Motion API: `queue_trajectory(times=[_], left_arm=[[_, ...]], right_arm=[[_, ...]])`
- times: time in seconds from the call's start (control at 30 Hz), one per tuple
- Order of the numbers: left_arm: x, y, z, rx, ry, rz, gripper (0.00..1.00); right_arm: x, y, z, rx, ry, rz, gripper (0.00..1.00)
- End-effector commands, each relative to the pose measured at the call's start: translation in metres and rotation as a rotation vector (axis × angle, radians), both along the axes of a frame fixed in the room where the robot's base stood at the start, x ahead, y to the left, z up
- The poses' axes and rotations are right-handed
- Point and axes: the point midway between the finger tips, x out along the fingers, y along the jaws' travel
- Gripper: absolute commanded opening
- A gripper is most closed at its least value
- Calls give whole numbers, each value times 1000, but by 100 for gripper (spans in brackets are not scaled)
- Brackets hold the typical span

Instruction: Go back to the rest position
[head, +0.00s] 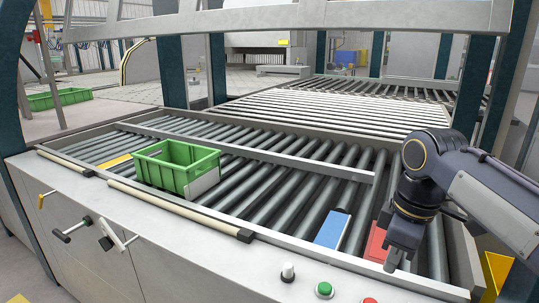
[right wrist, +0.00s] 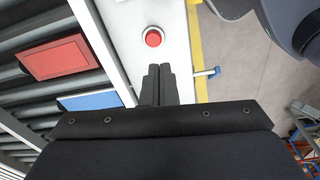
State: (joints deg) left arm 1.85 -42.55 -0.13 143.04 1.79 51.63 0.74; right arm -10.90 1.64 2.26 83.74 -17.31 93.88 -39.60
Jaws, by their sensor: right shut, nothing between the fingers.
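My right gripper (head: 392,262) is at the right of the head view, pointing down over the front edge of the roller conveyor (head: 275,190). Its two fingers are together and empty; they also show in the right wrist view (right wrist: 158,78), beside a red button (right wrist: 153,37) on the pale front ledge. A red block (head: 376,241) lies on the rollers next to the gripper, partly hidden by it. A blue block (head: 332,229) lies left of the red one. My left gripper is in neither view.
A green crate (head: 165,170) stands on the rollers at left. A white knob (head: 288,271) and a green button (head: 324,289) sit on the front ledge. Levers (head: 72,230) stick out from the front panel. A metal rail (head: 260,155) crosses the conveyor. Dark posts stand around it.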

Motion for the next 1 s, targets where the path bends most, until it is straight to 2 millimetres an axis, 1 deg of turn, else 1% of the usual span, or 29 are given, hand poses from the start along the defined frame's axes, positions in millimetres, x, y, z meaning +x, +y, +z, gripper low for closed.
queue_trajectory(times=[0.03, 0.17, 0.2, 0.3, 0.4, 0.5, 0.6, 1.0], left_arm=[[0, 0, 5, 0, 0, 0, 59], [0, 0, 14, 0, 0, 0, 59], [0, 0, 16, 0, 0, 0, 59], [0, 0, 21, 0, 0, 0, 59], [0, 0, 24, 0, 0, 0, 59], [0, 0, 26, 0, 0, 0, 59], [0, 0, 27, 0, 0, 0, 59], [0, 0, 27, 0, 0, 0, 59]], right_arm=[[-19, -4, -4, 37, -25, -77, 0], [-66, -1, -32, 175, -95, -335, 0], [-80, 3, -43, 222, -112, -420, 0], [-111, 13, -70, 335, -147, -622, 0], [-133, 25, -95, 431, -168, -791, 0], [-147, 34, -113, 497, -179, -908, 0], [-153, 38, -122, 532, -183, -970, 0], [-154, 39, -124, 540, -185, -983, 0]])
